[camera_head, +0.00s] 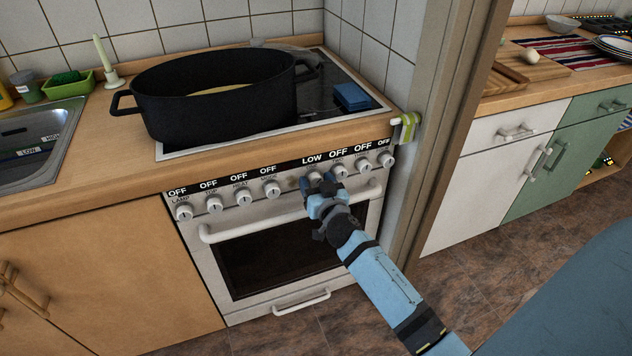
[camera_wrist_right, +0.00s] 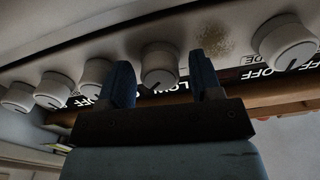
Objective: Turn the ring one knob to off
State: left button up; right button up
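The stove's front panel has a row of round white knobs, each under a black label. One label, right of centre, reads LOW (camera_head: 312,160); the other readable labels read OFF. The knob below LOW is largely hidden by my right gripper (camera_head: 318,182) in the head view. In the right wrist view, that white knob (camera_wrist_right: 160,63) shows between the two blue fingers of my right gripper (camera_wrist_right: 163,78). The fingers are apart, one on each side of the knob. I cannot tell if they touch it. My left gripper is not in view.
Neighbouring knobs sit close by, one at the left (camera_head: 272,189) and one at the right (camera_head: 340,172). A black pot (camera_head: 215,108) stands on the hob. The oven handle (camera_head: 290,220) runs below the panel. A wooden post (camera_head: 450,110) stands right of the stove.

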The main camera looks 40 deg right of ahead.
jog(key=c, duration=0.8)
jog(key=shift+o, duration=0.2)
jog(key=shift+n, duration=0.4)
jog(key=n+p, duration=0.1)
jog(key=n, duration=0.3)
jog(key=shift+r+n, duration=0.1)
jog(key=shift+n, duration=0.2)
jog(key=shift+n+p, duration=0.55)
jog(key=shift+n, duration=1.75)
jog(key=o, duration=0.9)
jog(key=shift+o, duration=0.2)
